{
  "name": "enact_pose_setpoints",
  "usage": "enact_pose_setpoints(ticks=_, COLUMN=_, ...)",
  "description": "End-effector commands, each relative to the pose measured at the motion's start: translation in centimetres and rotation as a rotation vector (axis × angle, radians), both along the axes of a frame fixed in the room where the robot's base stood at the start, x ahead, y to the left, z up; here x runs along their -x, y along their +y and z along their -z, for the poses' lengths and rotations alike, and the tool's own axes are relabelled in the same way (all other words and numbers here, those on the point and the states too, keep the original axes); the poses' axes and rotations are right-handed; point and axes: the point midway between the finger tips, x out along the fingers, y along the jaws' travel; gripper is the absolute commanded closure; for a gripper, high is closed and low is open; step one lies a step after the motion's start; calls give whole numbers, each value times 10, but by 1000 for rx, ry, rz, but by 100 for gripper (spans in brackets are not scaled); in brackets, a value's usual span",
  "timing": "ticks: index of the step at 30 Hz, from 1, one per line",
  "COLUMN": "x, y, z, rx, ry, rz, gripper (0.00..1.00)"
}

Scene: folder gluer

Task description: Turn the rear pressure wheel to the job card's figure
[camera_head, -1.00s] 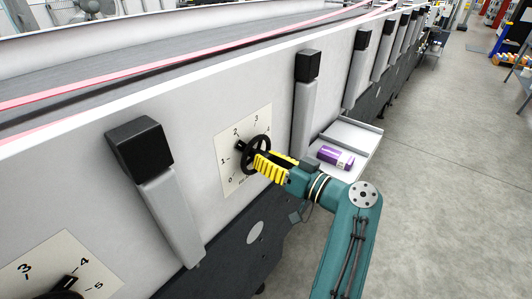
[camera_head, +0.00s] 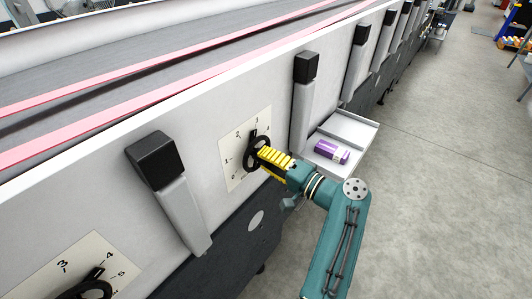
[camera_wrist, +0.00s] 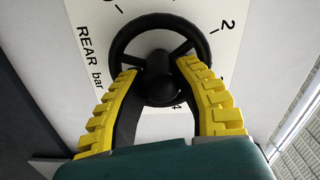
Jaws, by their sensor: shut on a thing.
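The rear pressure wheel (camera_head: 251,164) is a black spoked handwheel on a pale dial plate (camera_head: 229,176) on the machine's side. Its black pointer stands between 2 and 3, close to 3, as far as the small picture shows. My gripper (camera_head: 260,153) has yellow ribbed fingers and is shut on the wheel. In the wrist view, the fingers (camera_wrist: 157,72) reach inside the rim (camera_wrist: 158,20) on either side of the hub. The plate there reads "REAR bar" (camera_wrist: 90,55). I see no readable job card.
A second dial plate (camera_head: 118,262) with a black wheel (camera_head: 88,290) is at lower left. Grey posts with black caps (camera_head: 155,158) (camera_head: 306,66) stand out from the panel on both sides. A side tray (camera_head: 350,128) holds a purple and white box (camera_head: 331,151).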

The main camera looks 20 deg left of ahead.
Motion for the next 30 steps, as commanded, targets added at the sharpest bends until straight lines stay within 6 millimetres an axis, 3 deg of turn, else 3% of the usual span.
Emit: enact_pose_setpoints(ticks=30, x=0, y=0, z=0, rx=-236, ry=871, rz=0, gripper=100)
